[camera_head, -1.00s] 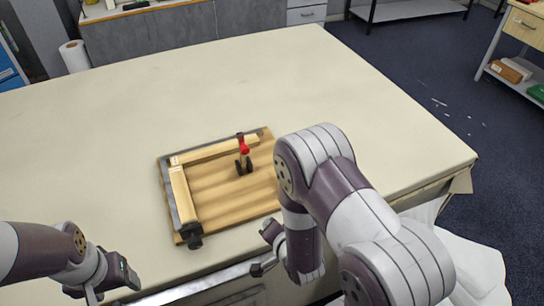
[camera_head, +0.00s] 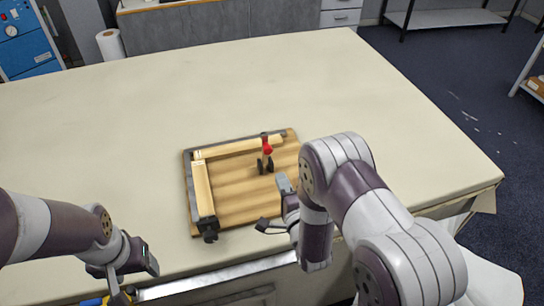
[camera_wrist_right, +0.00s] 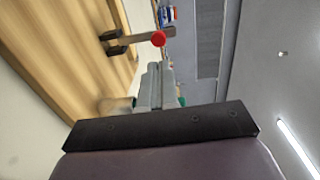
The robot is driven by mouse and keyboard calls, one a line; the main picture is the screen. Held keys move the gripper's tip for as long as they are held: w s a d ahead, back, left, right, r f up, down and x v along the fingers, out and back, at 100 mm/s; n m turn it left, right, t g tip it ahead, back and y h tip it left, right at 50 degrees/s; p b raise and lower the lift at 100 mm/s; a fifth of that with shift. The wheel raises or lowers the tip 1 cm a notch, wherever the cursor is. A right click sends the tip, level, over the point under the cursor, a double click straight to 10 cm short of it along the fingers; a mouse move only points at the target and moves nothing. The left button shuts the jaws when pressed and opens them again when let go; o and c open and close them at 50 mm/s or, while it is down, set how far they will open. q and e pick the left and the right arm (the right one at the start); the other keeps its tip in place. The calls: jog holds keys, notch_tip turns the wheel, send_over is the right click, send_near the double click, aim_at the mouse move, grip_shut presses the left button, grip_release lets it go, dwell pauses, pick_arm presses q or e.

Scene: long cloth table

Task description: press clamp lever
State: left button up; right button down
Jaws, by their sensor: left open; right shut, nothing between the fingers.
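The toggle clamp (camera_head: 265,165) stands on the wooden board (camera_head: 232,200), its lever raised and ending in a red tip (camera_head: 267,149). In the right wrist view the red tip (camera_wrist_right: 158,39) lies just beyond my fingertips, with the clamp's dark parts (camera_wrist_right: 116,43) to its left. My right gripper (camera_head: 284,184) is shut and empty, near the board's right side, just short of the clamp; it also shows in the wrist view (camera_wrist_right: 155,85). I see no contact with the lever. My left gripper (camera_head: 114,284) is open and empty, low at the left near the table's front edge.
The board lies on the long cloth table (camera_head: 380,110), near its front edge, with wooden strips (camera_head: 203,187) along its back and left sides. The cloth behind and left of it is clear. A paper roll (camera_head: 110,45) stands beyond the table.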

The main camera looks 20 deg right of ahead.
aim_at(269, 151)
jog(key=w, duration=0.4)
jog(key=w+p, duration=0.1)
jog(key=w, duration=0.3)
jog(key=shift+a+f+p, duration=0.15)
jog(key=shift+f+p, duration=0.05)
jog(key=shift+p, duration=0.1)
jog(key=shift+w+f, duration=0.1)
jog(key=shift+w, duration=0.6)
